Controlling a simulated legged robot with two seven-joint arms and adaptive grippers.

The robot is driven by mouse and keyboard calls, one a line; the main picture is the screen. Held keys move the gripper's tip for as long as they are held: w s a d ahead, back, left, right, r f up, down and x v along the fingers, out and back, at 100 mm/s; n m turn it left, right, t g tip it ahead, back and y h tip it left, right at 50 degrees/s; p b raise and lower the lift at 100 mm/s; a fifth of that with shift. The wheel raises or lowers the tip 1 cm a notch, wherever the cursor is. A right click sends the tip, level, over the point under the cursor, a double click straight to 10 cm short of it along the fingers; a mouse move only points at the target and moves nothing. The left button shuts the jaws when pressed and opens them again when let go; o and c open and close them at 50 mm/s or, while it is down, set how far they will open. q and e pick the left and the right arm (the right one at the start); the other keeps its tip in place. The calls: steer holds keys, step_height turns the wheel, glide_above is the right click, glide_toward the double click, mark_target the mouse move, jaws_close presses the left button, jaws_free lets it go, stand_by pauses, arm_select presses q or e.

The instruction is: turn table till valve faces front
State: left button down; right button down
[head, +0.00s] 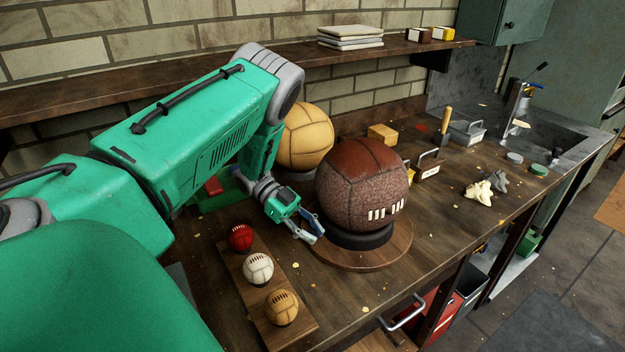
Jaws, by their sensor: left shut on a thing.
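A large brown leather ball (358,185) with a dark smooth cap and a rough lower panel sits on a black ring (360,236). The ring stands on a round wooden turntable (372,257). A row of white lacing shows low on the ball's near side, turned a little to the right. I cannot make out a valve. My left gripper (314,230) comes down on the left side of the turntable, left of the ball. Its blue-grey fingers are shut at the turntable's left edge; the exact contact is too small to see. My right gripper is out of view.
A tan ball (305,137) stands behind my left gripper. A board (255,295) with three small balls lies at the front left. A wooden block (382,133), a metal tool box (467,132) and crumpled white pieces (479,193) lie at the right. The bench's front edge is close to the turntable.

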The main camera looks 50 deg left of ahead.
arm_select(q)
steer(key=shift+a, duration=0.15)
stand_by(0.4)
steer(key=c, duration=1.4)
jaws_free()
steer(key=shift+o, duration=0.2)
steer(key=v, duration=1.2)
steer(key=shift+w, duration=0.25)
steer(key=shift+f, duration=0.1)
